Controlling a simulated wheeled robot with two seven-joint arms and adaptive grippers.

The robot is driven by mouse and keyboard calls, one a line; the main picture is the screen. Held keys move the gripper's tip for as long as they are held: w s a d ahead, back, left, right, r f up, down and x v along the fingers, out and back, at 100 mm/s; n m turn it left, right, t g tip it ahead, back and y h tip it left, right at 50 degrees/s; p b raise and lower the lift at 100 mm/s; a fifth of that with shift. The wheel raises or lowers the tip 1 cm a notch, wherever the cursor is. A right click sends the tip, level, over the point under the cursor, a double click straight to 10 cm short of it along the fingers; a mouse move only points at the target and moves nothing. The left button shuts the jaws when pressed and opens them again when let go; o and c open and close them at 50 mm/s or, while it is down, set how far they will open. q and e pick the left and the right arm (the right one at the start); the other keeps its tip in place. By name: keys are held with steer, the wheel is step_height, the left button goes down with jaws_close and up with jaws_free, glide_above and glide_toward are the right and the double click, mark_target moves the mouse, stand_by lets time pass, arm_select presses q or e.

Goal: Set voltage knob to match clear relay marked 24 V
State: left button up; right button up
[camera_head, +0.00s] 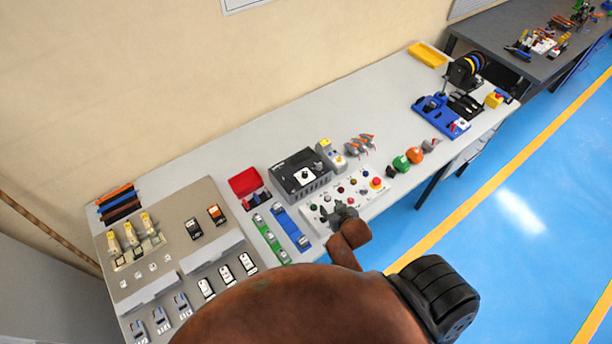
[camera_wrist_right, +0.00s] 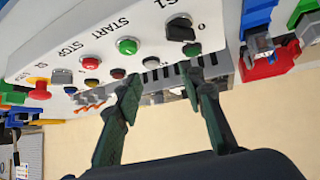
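A dark grey box (camera_head: 290,181) with a white dial plate and a black knob (camera_head: 306,174) stands behind the button panel; I cannot read its scale. My right gripper (camera_head: 340,212) is over the front of the white button panel (camera_head: 318,208), apart from the dark box. In the right wrist view its two green-black fingers (camera_wrist_right: 163,82) are apart with nothing between them. A black selector knob (camera_wrist_right: 180,28) marked S1 is beyond the fingertips. Relays (camera_head: 194,229) sit on the beige board at left; their markings are too small to read. My left gripper is out of view.
The panel carries a green START button (camera_wrist_right: 127,46), a red STOP button (camera_wrist_right: 91,62) and several others. A red bin (camera_head: 245,181) and blue and green rails (camera_head: 291,227) lie left of it. Connectors (camera_head: 414,155) lie to the right. The back of the bench is mostly clear.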

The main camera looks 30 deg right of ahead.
mark_target(305, 174)
steer(key=w+t, duration=0.1)
steer(key=w, duration=0.5)
steer(key=w+t, duration=0.1)
steer(key=w, duration=0.5)
steer(key=w+f+t, duration=0.1)
steer(key=w+t, duration=0.1)
steer(key=w, duration=0.3)
steer(key=shift+w+a+m, duration=0.1)
steer(key=shift+w+m, duration=0.2)
steer(key=shift+w, duration=0.1)
steer(key=shift+c, duration=0.6)
jaws_close()
